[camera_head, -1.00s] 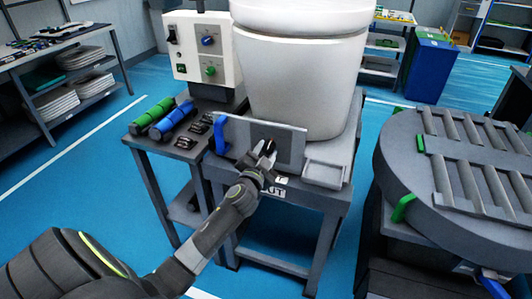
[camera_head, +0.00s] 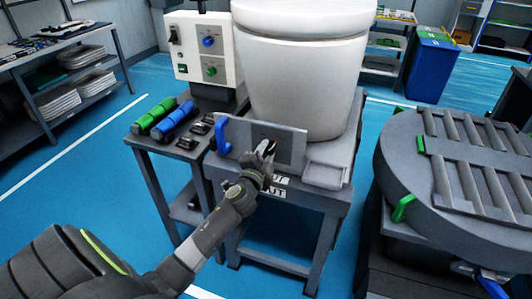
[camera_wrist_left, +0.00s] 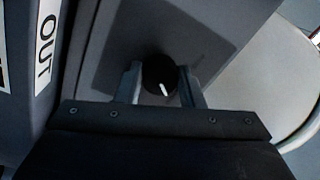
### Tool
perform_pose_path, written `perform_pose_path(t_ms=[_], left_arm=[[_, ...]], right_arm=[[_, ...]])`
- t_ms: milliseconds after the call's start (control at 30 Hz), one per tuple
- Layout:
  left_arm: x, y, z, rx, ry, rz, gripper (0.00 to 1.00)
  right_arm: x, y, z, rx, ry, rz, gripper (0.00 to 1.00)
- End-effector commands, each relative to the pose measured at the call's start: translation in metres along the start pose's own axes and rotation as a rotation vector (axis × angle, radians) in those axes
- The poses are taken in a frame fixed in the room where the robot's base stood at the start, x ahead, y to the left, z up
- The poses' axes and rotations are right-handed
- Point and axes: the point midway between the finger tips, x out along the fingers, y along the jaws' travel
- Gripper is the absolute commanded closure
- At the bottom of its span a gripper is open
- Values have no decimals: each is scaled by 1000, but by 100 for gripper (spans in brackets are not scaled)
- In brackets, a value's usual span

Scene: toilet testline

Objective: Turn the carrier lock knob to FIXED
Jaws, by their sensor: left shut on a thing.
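The carrier lock knob (camera_wrist_left: 158,74) is a dark round knob with a white pointer line, on a grey plate. In the left wrist view it sits between my left gripper's (camera_wrist_left: 160,82) two fingers, which are shut on it. The pointer line points down and slightly right in that view. In the head view my left gripper (camera_head: 266,150) is at the front of the grey upright plate (camera_head: 290,146) and hides the knob. No FIXED label is readable. My right gripper is not in view.
A white toilet (camera_head: 300,80) stands on the grey stand (camera_head: 325,200) behind the plate. A blue handle (camera_head: 223,134) is left of the plate, a small grey tray (camera_head: 325,174) right of it. A round roller table (camera_head: 460,165) stands at right. An OUT label (camera_wrist_left: 44,52) is beside the plate.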

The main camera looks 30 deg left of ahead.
Motion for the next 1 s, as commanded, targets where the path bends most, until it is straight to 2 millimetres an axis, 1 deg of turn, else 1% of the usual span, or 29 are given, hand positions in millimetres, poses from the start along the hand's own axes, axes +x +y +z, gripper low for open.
perform_pose_path(t_ms=[267, 300, 433, 767, 867, 1000], left_arm=[[0, 0, 0, 1, 1, 0, 88], [0, 0, 0, 1, 1, 0, 62], [0, 0, 0, 0, 0, 0, 44], [-2, 0, 0, -1, 0, 1, 44], [-9, 1, 1, -1, 0, 1, 44], [-31, 1, 1, -3, -1, 2, 44]], right_arm=[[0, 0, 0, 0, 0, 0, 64], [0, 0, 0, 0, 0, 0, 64], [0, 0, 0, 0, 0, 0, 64], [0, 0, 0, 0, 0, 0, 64], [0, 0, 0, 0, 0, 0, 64], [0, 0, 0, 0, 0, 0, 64]])
